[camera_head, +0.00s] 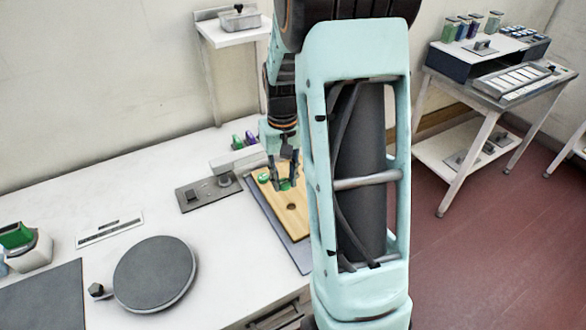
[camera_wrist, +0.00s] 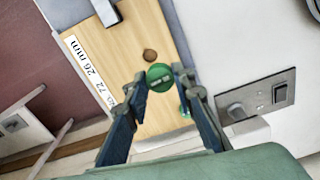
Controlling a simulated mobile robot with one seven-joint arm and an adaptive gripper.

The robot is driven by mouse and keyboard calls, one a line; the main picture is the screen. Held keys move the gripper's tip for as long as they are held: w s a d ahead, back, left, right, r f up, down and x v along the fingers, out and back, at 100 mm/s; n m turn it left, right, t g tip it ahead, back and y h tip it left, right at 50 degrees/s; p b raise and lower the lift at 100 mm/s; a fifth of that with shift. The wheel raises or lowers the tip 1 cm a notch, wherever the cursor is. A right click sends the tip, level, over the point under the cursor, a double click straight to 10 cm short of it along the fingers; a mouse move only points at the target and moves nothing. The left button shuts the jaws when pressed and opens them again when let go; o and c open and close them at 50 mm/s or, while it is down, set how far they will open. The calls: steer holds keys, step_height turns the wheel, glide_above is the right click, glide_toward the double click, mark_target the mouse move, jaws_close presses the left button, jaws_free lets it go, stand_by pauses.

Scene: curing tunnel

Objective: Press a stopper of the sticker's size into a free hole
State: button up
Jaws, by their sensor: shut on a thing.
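My gripper (camera_head: 285,175) is shut on a green stopper (camera_wrist: 160,76), which sits between its fingertips over the wooden board. I cannot tell whether the stopper touches the board. The board (camera_head: 299,235) has an open round hole (camera_head: 291,206), which also shows in the wrist view (camera_wrist: 149,55) just beyond the held stopper. A second green stopper (camera_head: 263,178) is at the board's far end; part of it shows in the wrist view (camera_wrist: 184,110). The spot under the held stopper is hidden.
The board lies on a grey mat near the bench edge. Left of it are a grey plate with a knob (camera_head: 200,194) and a round dark turntable (camera_head: 155,272). Purple and green pieces (camera_head: 238,142) stand behind. A side table (camera_head: 493,84) holds several containers at right.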

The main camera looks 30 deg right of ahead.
steer(key=shift+s+d+f+b, duration=0.1)
steer(key=shift+d+f+b, duration=0.15)
steer(key=shift+f+b, duration=0.7)
steer(key=shift+s+d+f+b, duration=0.2)
steer(key=shift+f+b, duration=0.4)
steer(key=shift+f, duration=0.75)
steer(key=shift+s+d+f+b, duration=0.1)
steer(key=shift+d+f+b, duration=0.2)
steer(key=shift+f+b, duration=0.65)
steer(key=shift+f+b, duration=0.4)
steer(key=shift+f, duration=0.55)
steer(key=o, duration=1.3)
steer(key=shift+r, duration=0.2)
steer(key=shift+r+p, duration=2.55)
steer(key=shift+r, duration=0.85)
